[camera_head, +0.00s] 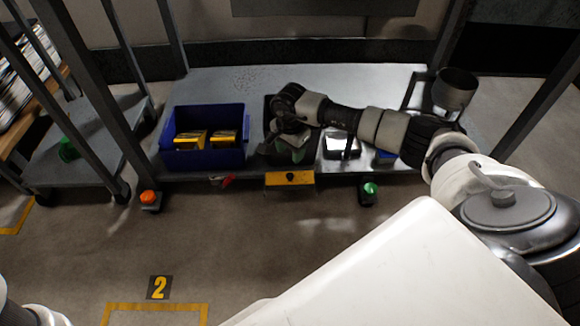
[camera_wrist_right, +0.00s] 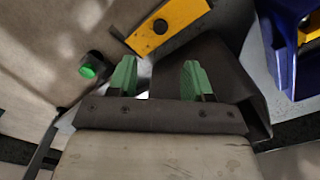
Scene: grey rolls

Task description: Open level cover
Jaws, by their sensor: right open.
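No part is plainly marked as the level cover. A yellow bar (camera_head: 290,179) with a black knob is on the front edge of the metal platform; the yellow bar also shows at the top of the right wrist view (camera_wrist_right: 180,22). A dark grey panel (camera_wrist_right: 211,62) lies behind my right fingers in that view; I cannot tell whether it is the cover. My right gripper (camera_head: 298,154) is above the platform, just behind the bar. Its green fingers (camera_wrist_right: 159,78) are apart, with nothing visibly held. My left gripper is out of view.
A blue bin (camera_head: 205,156) with yellow-and-black boxes stands left of my gripper. A silver box (camera_head: 341,145) is to its right. A green button (camera_head: 370,190) and an orange button (camera_head: 149,198) are along the front. Metal posts rise at both sides. The floor in front is clear.

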